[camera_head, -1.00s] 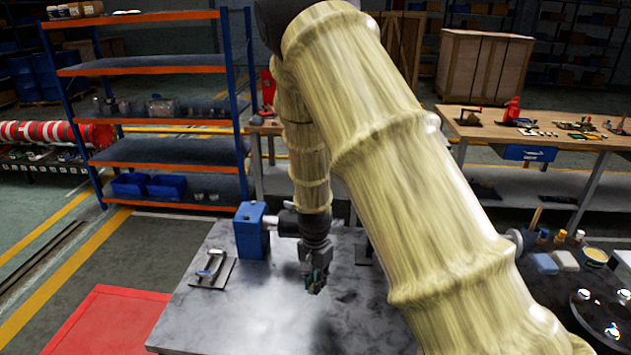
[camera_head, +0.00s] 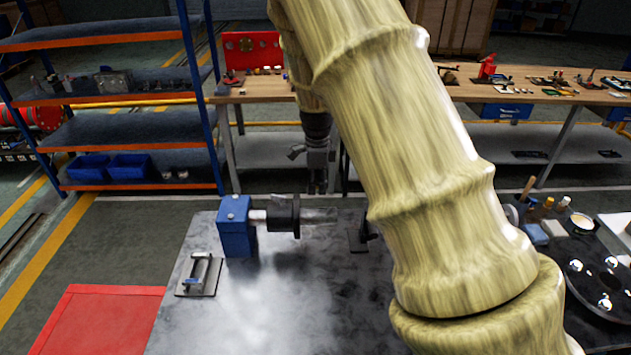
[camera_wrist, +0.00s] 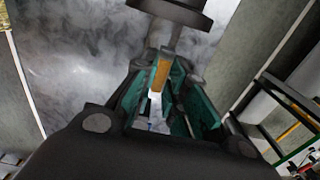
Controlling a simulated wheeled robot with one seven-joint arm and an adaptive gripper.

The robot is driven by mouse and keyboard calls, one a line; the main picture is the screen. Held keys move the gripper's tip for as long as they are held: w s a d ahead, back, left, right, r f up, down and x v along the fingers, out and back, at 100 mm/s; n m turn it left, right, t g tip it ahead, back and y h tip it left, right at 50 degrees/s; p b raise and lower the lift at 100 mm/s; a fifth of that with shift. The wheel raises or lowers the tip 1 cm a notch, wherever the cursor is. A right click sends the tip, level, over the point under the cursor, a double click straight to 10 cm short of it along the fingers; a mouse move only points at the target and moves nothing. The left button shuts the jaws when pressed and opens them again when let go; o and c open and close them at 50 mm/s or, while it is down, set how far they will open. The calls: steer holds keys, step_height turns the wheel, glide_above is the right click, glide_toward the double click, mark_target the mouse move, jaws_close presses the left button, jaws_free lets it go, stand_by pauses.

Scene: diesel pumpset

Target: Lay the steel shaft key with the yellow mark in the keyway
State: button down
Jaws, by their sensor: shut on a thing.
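My gripper (camera_head: 317,188) hangs fingers down, above or just behind the free end of the steel shaft (camera_head: 318,216) in the head view. In the wrist view its green-lined fingers (camera_wrist: 158,105) are shut on the steel key with the yellow mark (camera_wrist: 161,74). The shaft runs out of a black round hub (camera_head: 284,213) and a blue block (camera_head: 237,228) on the steel table. In the wrist view the hub (camera_wrist: 172,10) is at the top, with a piece of shaft (camera_wrist: 168,38) just beyond the key. I cannot make out the keyway or whether the key touches the shaft.
A plate with a handled part (camera_head: 198,277) lies at the table's left edge. A small dark stand (camera_head: 358,240) is right of the shaft. A round dark tray (camera_head: 602,285) stands at far right. The front middle of the steel table (camera_head: 270,310) is clear.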

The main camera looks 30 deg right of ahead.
mark_target(317, 211)
steer(key=shift+a+r+p, duration=0.1)
steer(key=shift+p, duration=0.35)
steer(key=shift+f+b, duration=1.1)
steer(key=shift+f, duration=1.9)
steer(key=shift+p, duration=0.9)
steer(key=shift+f, duration=0.8)
steer(key=c, duration=1.4)
jaws_free()
steer(key=shift+o, duration=0.2)
step_height(317, 211, up, 12)
